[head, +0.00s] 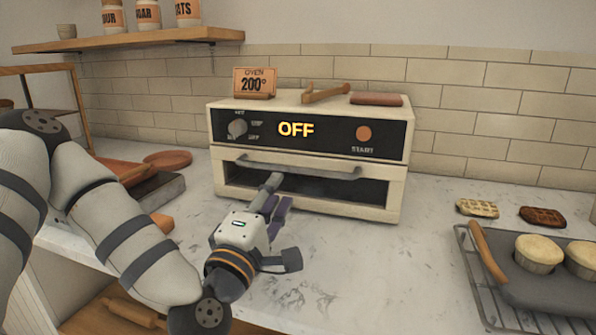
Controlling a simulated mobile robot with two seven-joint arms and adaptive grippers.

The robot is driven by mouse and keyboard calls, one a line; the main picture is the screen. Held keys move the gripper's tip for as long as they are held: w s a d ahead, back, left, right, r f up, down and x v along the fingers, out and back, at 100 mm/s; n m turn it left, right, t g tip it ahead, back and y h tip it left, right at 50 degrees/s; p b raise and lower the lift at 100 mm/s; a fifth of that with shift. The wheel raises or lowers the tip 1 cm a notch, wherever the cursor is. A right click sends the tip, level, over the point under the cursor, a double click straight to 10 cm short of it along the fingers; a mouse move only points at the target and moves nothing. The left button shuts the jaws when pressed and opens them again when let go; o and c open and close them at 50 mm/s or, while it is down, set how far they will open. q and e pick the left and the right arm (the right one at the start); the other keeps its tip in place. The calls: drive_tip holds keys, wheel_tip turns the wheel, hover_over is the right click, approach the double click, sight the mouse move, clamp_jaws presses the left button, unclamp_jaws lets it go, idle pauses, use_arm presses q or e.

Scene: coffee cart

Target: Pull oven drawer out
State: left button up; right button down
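The oven (310,103) stands on the counter against the tiled wall, with a lit "OFF" display, a knob and an orange start button. Its drawer (394,194) is the lower part, with a dark front panel and a long grey bar handle (310,170). The drawer looks flush with the oven body. My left gripper (274,184) is in front of the drawer, its fingertips just below the left-middle of the handle. I cannot tell whether it touches or grips the handle, or how far its fingers are apart. My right gripper is not in view.
The marble counter (400,270) before the oven is clear.

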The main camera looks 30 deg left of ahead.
sight(290, 171)
use_arm(q)
drive_tip(key=x, duration=0.9)
drive_tip(key=shift+f, duration=0.15)
clamp_jaws()
